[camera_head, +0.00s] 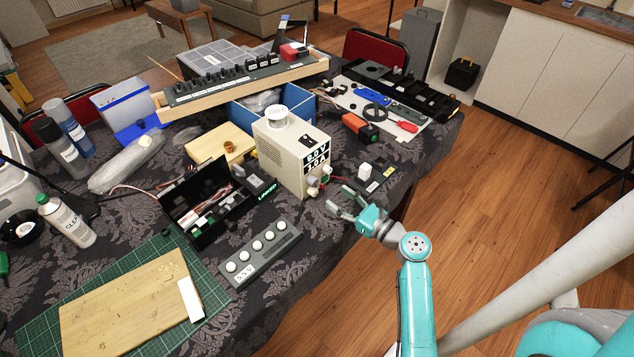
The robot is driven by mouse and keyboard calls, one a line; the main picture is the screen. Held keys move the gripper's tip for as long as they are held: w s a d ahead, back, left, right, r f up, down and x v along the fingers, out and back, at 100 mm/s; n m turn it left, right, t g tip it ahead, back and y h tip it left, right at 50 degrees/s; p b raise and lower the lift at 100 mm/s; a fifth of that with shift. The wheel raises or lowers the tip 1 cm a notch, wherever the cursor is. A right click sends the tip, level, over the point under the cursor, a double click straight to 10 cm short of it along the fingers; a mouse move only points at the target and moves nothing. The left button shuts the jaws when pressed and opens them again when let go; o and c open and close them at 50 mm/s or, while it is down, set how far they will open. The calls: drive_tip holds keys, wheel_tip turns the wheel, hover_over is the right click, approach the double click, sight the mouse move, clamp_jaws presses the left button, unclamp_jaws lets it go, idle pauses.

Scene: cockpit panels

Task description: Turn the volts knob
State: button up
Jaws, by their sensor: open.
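A beige power supply (281,152) stands upright on the table, with a lit display (316,158) on its front face. Two small round knobs sit low on that face: a pale one (313,181) and another (326,170) to its right. I cannot read which one is marked volts. My gripper (339,198) is open and empty, just right of and below these knobs in the picture, with its fingers pointing left toward the supply. It looks apart from the knobs. A grey strip with several white knobs (260,253) lies in front, with a white label on its near end.
A small dark panel with a white switch (371,178) lies right of the supply, close to my gripper. An open black box with wires (208,203) stands on its left. A wooden board (130,305) lies on a green mat (35,325). Patterned cloth is clear below my gripper.

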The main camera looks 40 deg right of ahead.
sight(316, 183)
drive_tip(key=w, duration=0.8)
drive_tip(key=shift+w+a, duration=0.15)
drive_tip(key=shift+a, duration=0.1)
drive_tip(key=shift+c, duration=0.3)
clamp_jaws()
